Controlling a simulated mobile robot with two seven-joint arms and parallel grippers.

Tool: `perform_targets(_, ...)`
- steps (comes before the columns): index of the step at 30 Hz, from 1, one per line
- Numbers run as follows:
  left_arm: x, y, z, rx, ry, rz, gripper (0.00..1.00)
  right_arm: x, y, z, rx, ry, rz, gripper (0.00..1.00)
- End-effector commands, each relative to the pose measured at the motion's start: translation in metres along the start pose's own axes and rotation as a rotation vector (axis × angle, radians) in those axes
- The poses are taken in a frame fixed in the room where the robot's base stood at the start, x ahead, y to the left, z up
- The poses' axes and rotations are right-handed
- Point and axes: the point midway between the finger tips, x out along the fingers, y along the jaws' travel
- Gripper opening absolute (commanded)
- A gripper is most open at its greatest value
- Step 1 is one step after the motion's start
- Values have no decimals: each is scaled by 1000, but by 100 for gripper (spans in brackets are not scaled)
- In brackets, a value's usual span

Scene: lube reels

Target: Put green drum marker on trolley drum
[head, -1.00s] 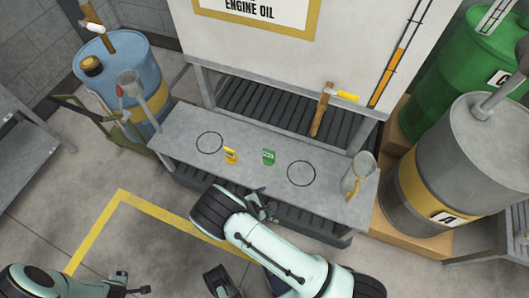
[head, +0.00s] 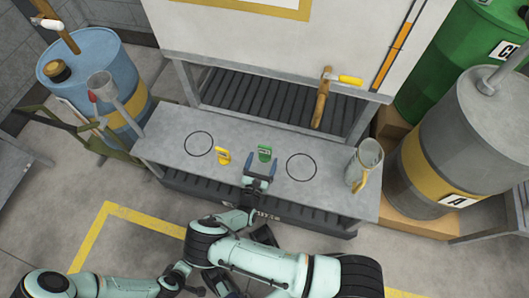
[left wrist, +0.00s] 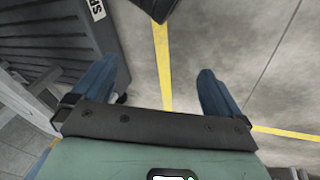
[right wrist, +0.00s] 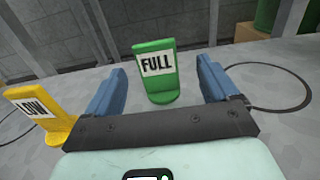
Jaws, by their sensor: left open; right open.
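The green drum marker (head: 264,153), labelled FULL, stands upright on the grey bench between two black circles. In the right wrist view the green marker (right wrist: 156,75) stands ahead, between and beyond the fingertips. My right gripper (head: 261,166) is open and empty just in front of it; its blue fingers (right wrist: 160,85) show on both sides. The trolley drum (head: 95,75) is blue with a yellow band and stands on a green trolley (head: 95,145) at the left. My left gripper (left wrist: 155,90) is open and empty, over the floor in the left wrist view; I cannot make out its fingers in the head view.
A yellow marker (head: 223,157) stands on the bench (head: 170,150) left of the green one. A metal jug (head: 366,163) stands at the bench's right end. A grey drum (head: 450,150) and a green drum (head: 455,60) stand at the right.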

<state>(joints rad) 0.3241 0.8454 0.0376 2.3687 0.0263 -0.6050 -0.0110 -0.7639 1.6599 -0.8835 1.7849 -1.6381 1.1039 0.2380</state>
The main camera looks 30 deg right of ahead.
Motion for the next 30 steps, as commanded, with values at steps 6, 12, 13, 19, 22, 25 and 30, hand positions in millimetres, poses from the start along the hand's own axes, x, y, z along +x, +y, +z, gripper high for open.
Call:
perform_targets(6,10,-10,10,-9,-29,-16,100,21,2,-2,2,-1,-3,87)
perform_targets(12,21,-24,28,-23,-87,-42,100,49,4,-2,3,1,-4,87)
perform_targets(13,21,-25,30,-24,-91,-44,100,51,4,-2,3,1,-3,87)
perform_targets(19,21,-26,32,-27,-99,-47,100,55,5,0,2,0,-1,87)
perform_targets(22,21,-26,32,-27,-99,-47,100,55,5,0,3,0,-1,84)
perform_targets(25,21,-26,32,-27,-98,-47,100,55,5,0,2,0,-1,51)
perform_targets(30,21,-26,32,-27,-97,-47,100,55,5,0,3,0,-2,27)
